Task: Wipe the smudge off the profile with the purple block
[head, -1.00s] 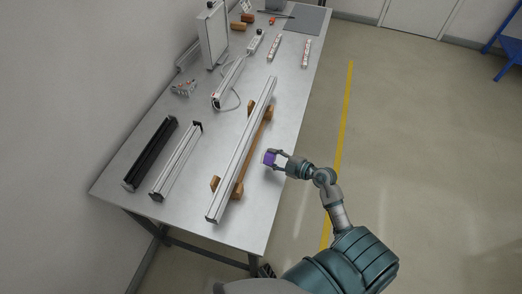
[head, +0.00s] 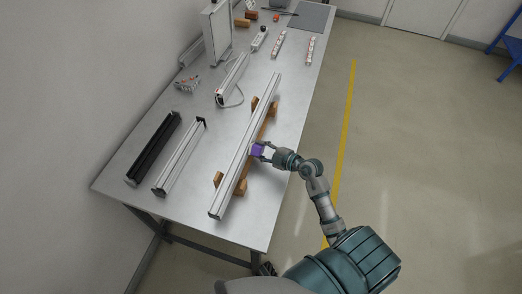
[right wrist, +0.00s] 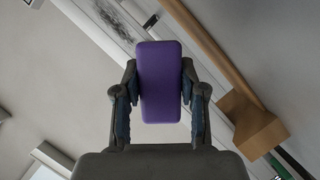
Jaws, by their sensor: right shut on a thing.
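The long silver profile (head: 238,165) rests on wooden supports along the table. My right gripper (head: 261,150) is shut on the purple block (head: 257,150), which is beside the profile's right side, near its middle. In the right wrist view the purple block (right wrist: 160,82) sits upright between both fingers (right wrist: 160,100). The dark smudge (right wrist: 117,20) shows on the profile (right wrist: 85,20) above and left of the block in that view. I cannot tell whether the block touches the profile. My left gripper is not in view.
A wooden support (head: 239,188) props up the profile, and its beam (right wrist: 215,50) shows in the wrist view. A black profile (head: 153,148) and a shorter silver one (head: 180,157) lie to the left. A white-framed panel (head: 217,33) stands farther back. Bare table (head: 255,215) lies at the front right.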

